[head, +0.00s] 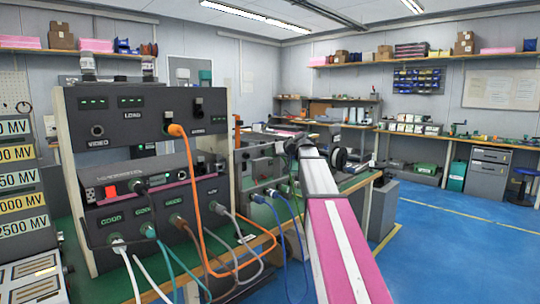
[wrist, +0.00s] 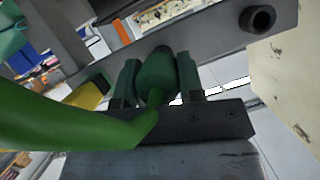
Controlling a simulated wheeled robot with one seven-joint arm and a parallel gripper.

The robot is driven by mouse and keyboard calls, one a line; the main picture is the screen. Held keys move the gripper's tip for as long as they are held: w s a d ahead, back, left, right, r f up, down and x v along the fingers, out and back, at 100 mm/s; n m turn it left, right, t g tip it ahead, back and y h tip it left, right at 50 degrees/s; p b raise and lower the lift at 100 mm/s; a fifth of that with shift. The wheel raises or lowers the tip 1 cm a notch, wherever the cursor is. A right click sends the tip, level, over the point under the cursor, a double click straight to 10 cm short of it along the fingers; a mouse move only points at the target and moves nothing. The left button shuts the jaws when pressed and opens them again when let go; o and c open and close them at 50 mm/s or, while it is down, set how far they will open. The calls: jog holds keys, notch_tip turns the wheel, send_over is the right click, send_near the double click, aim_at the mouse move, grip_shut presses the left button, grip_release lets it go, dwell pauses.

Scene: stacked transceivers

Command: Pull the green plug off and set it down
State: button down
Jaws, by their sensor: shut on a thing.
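The green plug (wrist: 155,76) is a dark green rounded body in the middle of the wrist view. My gripper (wrist: 157,64) is shut on it, with one finger on each side. A green cable (wrist: 70,128) leaves the plug and sweeps large across the lower left. The plug's far end lies against the view of a grey panel (wrist: 215,35); I cannot tell whether it is seated in it. In the head view my arm reaches the far unit on the bench, and a green cable (head: 294,207) hangs beside it. My arm hides the gripper and plug there.
Blue cables (head: 276,205) hang beside my arm. Orange (head: 206,233), grey and white cables loop from the near rack (head: 150,140). Blue floor (head: 450,225) is open to the right.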

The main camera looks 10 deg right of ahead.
jog(key=s+d, duration=0.3)
jog(key=s, duration=0.2)
jog(key=shift+d, duration=0.35)
dwell(1.1)
jog(key=shift+f, duration=0.1)
jog(key=shift+s+a+f+m+t+h, duration=0.2)
jog(key=shift+a+f+m+t+h, duration=0.45)
jog(key=shift+m+h, duration=0.85)
jog(key=shift+s+a+f+m+t+h, duration=0.25)
jog(key=shift+a+f+m+t+h, duration=0.35)
jog(key=shift+m+h, duration=0.85)
jog(key=shift+s+a+f+m+t+h, duration=0.2)
jog(key=shift+a+f+m+t+h, duration=0.2)
jog(key=shift+a+m+h, duration=0.75)
